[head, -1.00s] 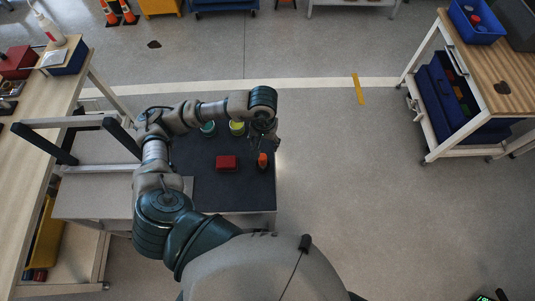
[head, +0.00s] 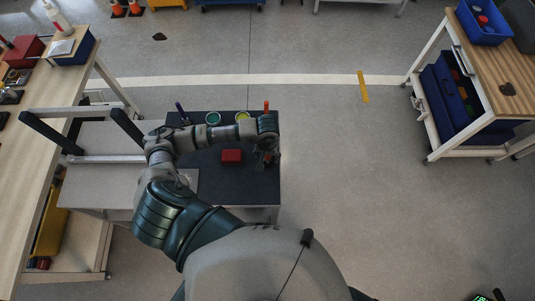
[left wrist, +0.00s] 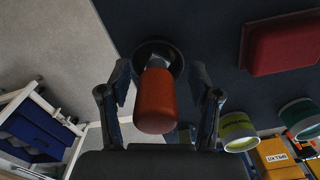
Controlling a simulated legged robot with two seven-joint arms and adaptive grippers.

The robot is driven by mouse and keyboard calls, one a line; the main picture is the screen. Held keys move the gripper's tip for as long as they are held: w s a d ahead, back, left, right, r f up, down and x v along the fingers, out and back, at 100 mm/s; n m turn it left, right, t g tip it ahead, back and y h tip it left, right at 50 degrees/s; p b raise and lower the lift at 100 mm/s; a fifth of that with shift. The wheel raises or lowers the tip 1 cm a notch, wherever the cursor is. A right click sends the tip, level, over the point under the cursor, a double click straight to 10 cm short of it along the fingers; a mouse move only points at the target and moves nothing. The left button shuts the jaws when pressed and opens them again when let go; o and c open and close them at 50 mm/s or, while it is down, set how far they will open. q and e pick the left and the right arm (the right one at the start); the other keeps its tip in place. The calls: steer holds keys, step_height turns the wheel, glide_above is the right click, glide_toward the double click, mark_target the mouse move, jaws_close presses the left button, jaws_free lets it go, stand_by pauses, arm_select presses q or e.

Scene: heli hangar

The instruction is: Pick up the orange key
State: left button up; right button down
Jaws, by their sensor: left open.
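The orange key (left wrist: 155,100) shows in the left wrist view as a rounded orange handle on a metal shank, over a dark round base on the dark mat. My left gripper (left wrist: 160,80) is open, its fingers on either side of the handle with gaps. In the head view my left gripper (head: 268,156) is over the right part of the mat (head: 215,180), right of a red block (head: 231,156).
A green-rimmed cup (head: 213,118), a yellow cup (head: 242,116) and an upright orange item (head: 266,106) stand at the mat's back. A wheeled cart (head: 480,100) is at right, with open floor between.

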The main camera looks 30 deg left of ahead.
arm_select(q)
steer(key=shift+a, duration=0.1)
steer(key=shift+d, duration=0.4)
jaws_close()
